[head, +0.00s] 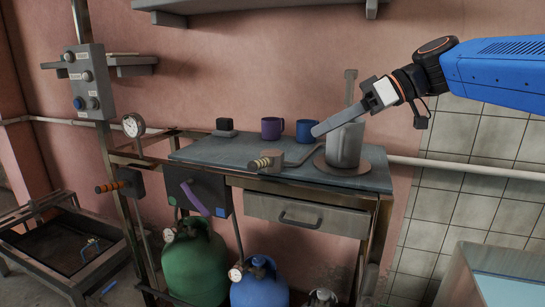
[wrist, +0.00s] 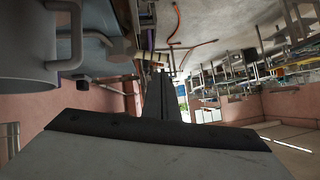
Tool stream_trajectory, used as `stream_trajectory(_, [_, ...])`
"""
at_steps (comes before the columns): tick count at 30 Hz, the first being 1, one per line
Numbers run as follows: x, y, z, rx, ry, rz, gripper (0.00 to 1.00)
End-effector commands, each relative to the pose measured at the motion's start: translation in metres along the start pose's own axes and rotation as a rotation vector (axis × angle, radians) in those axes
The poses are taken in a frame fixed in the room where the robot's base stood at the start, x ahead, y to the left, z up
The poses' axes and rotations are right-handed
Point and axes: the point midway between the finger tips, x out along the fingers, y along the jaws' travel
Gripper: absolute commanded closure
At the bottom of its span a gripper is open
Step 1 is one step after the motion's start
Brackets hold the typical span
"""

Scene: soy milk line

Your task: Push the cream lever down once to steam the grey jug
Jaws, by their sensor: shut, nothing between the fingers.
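The grey jug (head: 345,150) stands upright on a round brown plate (head: 372,166) at the right of the table. In the wrist view a large grey vessel with a handle, probably the jug (wrist: 28,45), fills the upper left. The cream lever (head: 264,163) has a ribbed grip and sticks out to the left of a small mount at the table's front edge, left of the jug. My gripper (head: 316,131) is shut and empty. It reaches across the jug's upper part, and its tip is above and right of the lever, apart from it. It also shows in the wrist view (wrist: 160,85).
A purple mug (head: 271,128), a blue mug (head: 304,130) and a small black object (head: 224,127) stand at the table's back. A box with a purple lever (head: 196,198) hangs below the front edge. The table's (head: 205,152) left part is clear.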

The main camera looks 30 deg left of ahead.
Motion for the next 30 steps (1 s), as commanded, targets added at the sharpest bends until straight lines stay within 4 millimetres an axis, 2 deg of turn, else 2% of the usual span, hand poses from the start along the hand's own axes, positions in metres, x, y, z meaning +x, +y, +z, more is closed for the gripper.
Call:
stream_trajectory(8, [0.01, 0.0, 0.0, 0.001, -0.001, 0.0, 1.0])
stream_trajectory(24, [0.1, -0.001, 0.001, 0.002, -0.003, -0.001, 1.0])
stream_trajectory(30, [0.126, 0.0, 0.001, 0.002, -0.002, -0.001, 1.0])
